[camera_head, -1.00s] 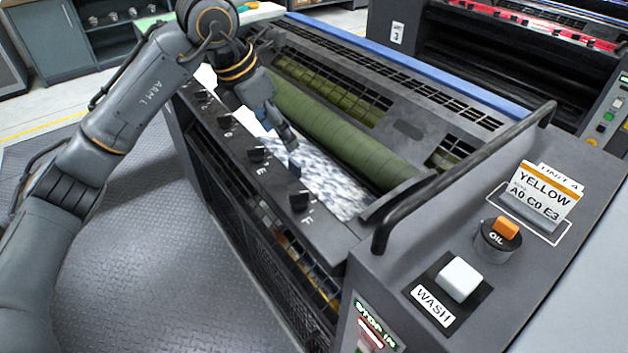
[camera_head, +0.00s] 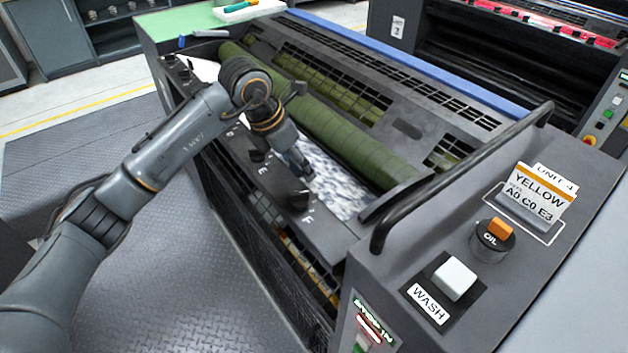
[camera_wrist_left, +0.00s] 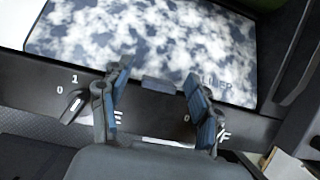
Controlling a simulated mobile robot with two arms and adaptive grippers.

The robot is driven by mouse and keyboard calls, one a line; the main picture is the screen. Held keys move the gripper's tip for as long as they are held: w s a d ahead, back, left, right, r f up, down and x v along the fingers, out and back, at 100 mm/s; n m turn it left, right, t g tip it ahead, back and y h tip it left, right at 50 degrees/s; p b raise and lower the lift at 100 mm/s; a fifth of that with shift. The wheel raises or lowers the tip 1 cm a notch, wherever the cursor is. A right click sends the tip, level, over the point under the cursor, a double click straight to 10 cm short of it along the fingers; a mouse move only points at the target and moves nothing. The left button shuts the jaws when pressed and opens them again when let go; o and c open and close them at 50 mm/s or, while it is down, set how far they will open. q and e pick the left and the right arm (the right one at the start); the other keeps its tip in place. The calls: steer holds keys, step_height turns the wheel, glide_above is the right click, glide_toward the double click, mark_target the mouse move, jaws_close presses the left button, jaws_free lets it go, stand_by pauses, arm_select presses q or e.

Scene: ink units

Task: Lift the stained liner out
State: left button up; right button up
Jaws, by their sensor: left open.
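The stained liner (camera_head: 338,186) is a white sheet with blue-grey blotches. It lies in the trough between the green roller (camera_head: 345,135) and the front rail with black knobs. It fills the upper part of the left wrist view (camera_wrist_left: 150,45), with its near edge along the rail. My left gripper (camera_head: 303,176) is over the rail at the liner's near edge, towards its right end. Whether the fingertips touch the liner I cannot tell. My right gripper is not in view.
Black knobs (camera_head: 298,199) stand along the rail (camera_head: 240,165). A black handle bar (camera_head: 470,170) rises at the machine's right end. WASH (camera_head: 455,279) and OIL (camera_head: 494,240) controls sit on the right panel. A green-topped bench (camera_head: 180,24) is at the back left.

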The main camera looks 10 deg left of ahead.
arm_select(q)
jaws_close()
steer(key=shift+r, duration=0.1)
